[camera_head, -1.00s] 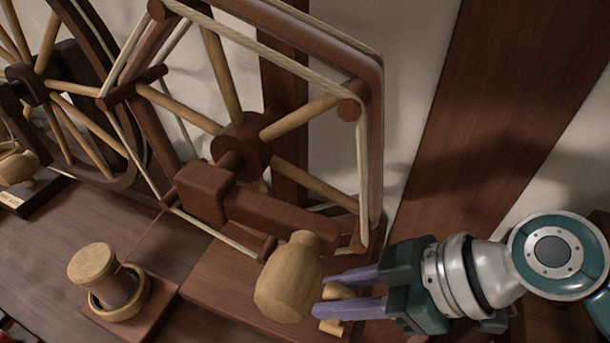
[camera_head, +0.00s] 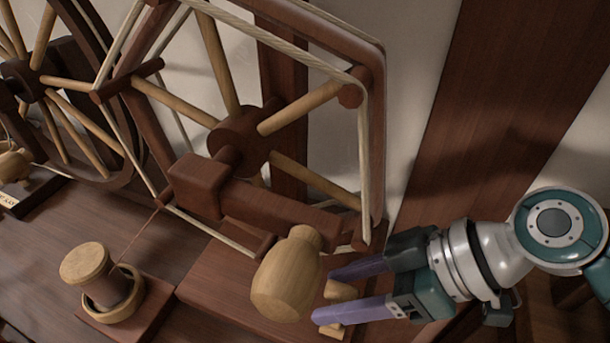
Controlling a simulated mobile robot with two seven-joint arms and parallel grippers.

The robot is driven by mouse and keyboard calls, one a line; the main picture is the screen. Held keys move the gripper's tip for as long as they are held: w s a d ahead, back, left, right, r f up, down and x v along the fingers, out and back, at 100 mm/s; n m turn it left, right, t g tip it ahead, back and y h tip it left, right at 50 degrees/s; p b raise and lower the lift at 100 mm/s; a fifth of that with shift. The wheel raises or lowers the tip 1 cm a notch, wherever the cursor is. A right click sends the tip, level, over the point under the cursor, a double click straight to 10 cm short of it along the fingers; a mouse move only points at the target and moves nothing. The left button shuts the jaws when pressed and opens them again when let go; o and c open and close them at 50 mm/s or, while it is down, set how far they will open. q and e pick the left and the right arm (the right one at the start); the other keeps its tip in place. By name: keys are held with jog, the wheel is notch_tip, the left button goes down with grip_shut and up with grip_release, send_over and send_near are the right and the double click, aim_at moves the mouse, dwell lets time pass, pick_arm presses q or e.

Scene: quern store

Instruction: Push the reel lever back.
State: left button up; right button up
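The reel (camera_head: 370,150) is a large dark wooden frame with pale spokes and pale yarn around its rim. A dark arm (camera_head: 270,208) runs from its hub block to a fat pale wooden knob (camera_head: 285,275); this looks like the reel lever. My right gripper (camera_head: 323,295) comes in from the right, just right of the knob. Its two purple fingers are apart and point left toward the knob. A small pale wooden piece (camera_head: 341,291) shows between and behind the fingers; nothing looks clamped. Whether a fingertip touches the knob I cannot tell. My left gripper is not in view.
A pale-topped spool (camera_head: 85,262) stands in a round cup on a dark block at lower left, with a thread rising toward the reel. Another spoked wheel (camera_head: 75,120) stands at far left. A dark post (camera_head: 480,100) rises behind my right arm.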

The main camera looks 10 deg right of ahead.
jog(key=shift+r, duration=0.15)
jog(key=shift+s+d+r, duration=0.1)
jog(key=shift+d+r, duration=0.15)
jog(key=p+v, duration=0.2)
jog(key=v, duration=0.7)
jog(key=s+a+r+m+g+h+p, duration=0.1)
jog(key=s+a+r+p, duration=0.15)
jog(key=r+p, duration=0.35)
jog(key=s+a+r+m+h+p, duration=0.1)
jog(key=s+r+h+p, duration=0.1)
jog(key=s+r+p, duration=0.4)
jog(key=s+d+r+m+h+p, duration=0.1)
jog(key=d+r+m+h+p, duration=0.2)
jog(key=r+p, duration=0.35)
jog(key=d+r+m+h+p, duration=0.2)
jog(key=d+r+m+p, duration=0.15)
jog(key=r+p, duration=0.35)
notch_tip(320, 180, up, 36)
jog(key=p, duration=3.4)
jog(key=shift+a+t, duration=0.25)
jog(key=shift+t, duration=0.15)
jog(key=shift+r, duration=0.1)
